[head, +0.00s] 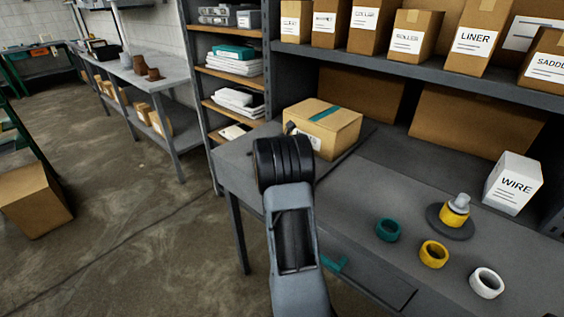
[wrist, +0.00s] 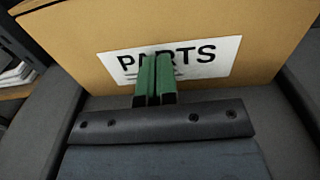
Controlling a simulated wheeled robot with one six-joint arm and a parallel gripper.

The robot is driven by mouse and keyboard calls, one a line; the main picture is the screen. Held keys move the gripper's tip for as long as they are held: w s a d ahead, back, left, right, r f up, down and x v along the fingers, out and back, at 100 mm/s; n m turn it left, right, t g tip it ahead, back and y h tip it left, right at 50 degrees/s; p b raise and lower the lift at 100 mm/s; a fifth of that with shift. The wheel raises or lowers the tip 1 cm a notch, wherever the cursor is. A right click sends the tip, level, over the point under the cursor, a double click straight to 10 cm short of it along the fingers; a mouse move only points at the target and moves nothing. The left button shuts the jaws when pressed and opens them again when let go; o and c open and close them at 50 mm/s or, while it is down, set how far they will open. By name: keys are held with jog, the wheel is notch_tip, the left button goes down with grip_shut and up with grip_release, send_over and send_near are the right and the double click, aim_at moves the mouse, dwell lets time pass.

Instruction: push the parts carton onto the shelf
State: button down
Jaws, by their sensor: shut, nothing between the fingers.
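The parts carton (head: 325,125) is a closed tan box with a teal tape strip on top. It sits at the far left end of the grey bench (head: 365,185). In the wrist view its front face (wrist: 250,75) fills the upper part, with a white PARTS label. My gripper (wrist: 155,75) is shut and empty, its green fingers together in front of the label's lower part. They look very close to the face; contact cannot be told. In the head view my wrist hides the fingers and part of the carton's near side.
An upper shelf (head: 420,70) holds several labelled boxes above the bench. Large brown cartons (head: 455,125) stand beneath it. A WIRE box (head: 513,182), a yellow-and-grey item (head: 455,212) and teal, yellow and white rings lie right. A shelving rack (head: 232,85) stands left of the carton.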

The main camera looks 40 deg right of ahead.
jog(key=shift+s, duration=0.1)
jog(key=a, duration=0.4)
jog(key=a+b, duration=0.1)
jog(key=a, duration=0.3)
jog(key=s+a, duration=0.1)
jog(key=a, duration=0.4)
jog(key=shift+a+r, duration=0.15)
jog(key=shift+a, duration=0.1)
jog(key=shift+s+a+r+b, duration=0.15)
jog(key=shift+s+r+b, duration=0.05)
jog(key=shift+r, duration=0.3)
jog(key=shift+s+a+r+b, duration=0.1)
jog(key=shift+s+r+b, duration=0.1)
jog(key=shift+r, duration=0.25)
jog(key=d, duration=0.4)
jog(key=d+p, duration=0.1)
jog(key=d, duration=0.4)
jog(key=w+d, duration=0.1)
jog(key=d, duration=0.4)
jog(key=shift+w, duration=0.1)
